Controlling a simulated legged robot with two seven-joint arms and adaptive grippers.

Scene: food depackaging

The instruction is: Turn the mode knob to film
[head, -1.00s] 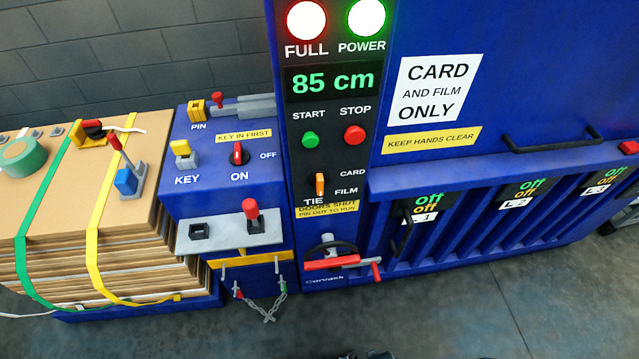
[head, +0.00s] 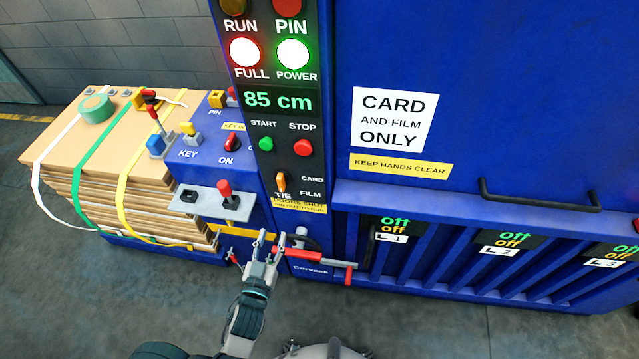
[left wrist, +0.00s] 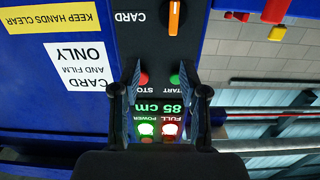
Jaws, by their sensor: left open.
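The mode knob (head: 281,182) is a small orange lever on the black control strip, beside the labels CARD and FILM and above TIE. It looks roughly upright; which label it is set to I cannot tell. In the left wrist view the picture is upside down and the orange knob (left wrist: 174,17) shows at the top, beyond the fingertips. My left gripper (head: 271,238) is open and empty, below the knob in the head view and apart from it. Its two fingers (left wrist: 160,78) frame the START and STOP buttons in the left wrist view. My right gripper is not in view.
The green START button (head: 265,144) and red STOP button (head: 303,147) sit above the knob. A red-handled lever (head: 297,254) is close to my left gripper. A red-topped joystick (head: 226,194) stands left of the strip. Strapped cardboard (head: 60,165) lies at left.

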